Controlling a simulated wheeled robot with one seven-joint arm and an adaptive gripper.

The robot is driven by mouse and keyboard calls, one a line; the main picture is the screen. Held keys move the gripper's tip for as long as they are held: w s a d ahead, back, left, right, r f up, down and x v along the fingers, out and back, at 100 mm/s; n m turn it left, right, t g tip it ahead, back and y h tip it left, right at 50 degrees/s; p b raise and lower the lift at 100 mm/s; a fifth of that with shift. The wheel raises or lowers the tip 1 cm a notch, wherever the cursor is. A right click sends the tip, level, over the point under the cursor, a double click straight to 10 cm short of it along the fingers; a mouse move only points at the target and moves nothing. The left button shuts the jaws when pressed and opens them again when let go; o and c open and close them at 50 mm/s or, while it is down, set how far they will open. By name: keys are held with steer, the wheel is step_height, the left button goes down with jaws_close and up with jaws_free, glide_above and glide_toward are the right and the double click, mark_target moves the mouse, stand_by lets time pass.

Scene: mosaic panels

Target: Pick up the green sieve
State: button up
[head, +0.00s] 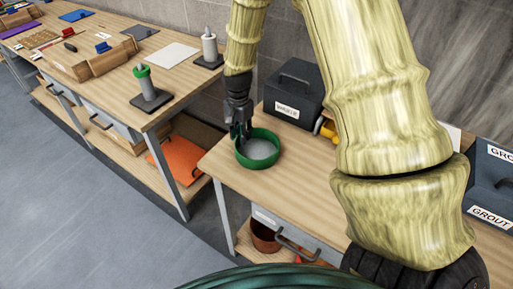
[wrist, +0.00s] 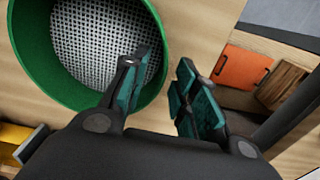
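The green sieve (head: 258,150), a round green rim with a grey mesh, sits on the wooden bench top near its left end. It also shows in the wrist view (wrist: 100,42), filling the upper left. My gripper (head: 241,134) points down at the sieve's left back rim. In the wrist view my gripper (wrist: 163,65) is open: one finger is over the inside of the sieve, the other is outside the rim. The rim passes between the fingers; I cannot tell whether either finger touches it.
A dark lidded box (head: 294,92) stands behind the sieve, with a yellow object (head: 328,129) beside it. Grout boxes (head: 489,190) are at the right. Another bench (head: 105,93) with tools stands across a gap at the left. An orange item (head: 180,160) lies on its lower shelf.

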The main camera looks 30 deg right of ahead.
steer(key=shift+f, duration=0.4)
steer(key=shift+s+f, duration=0.15)
steer(key=c, duration=0.5)
jaws_close()
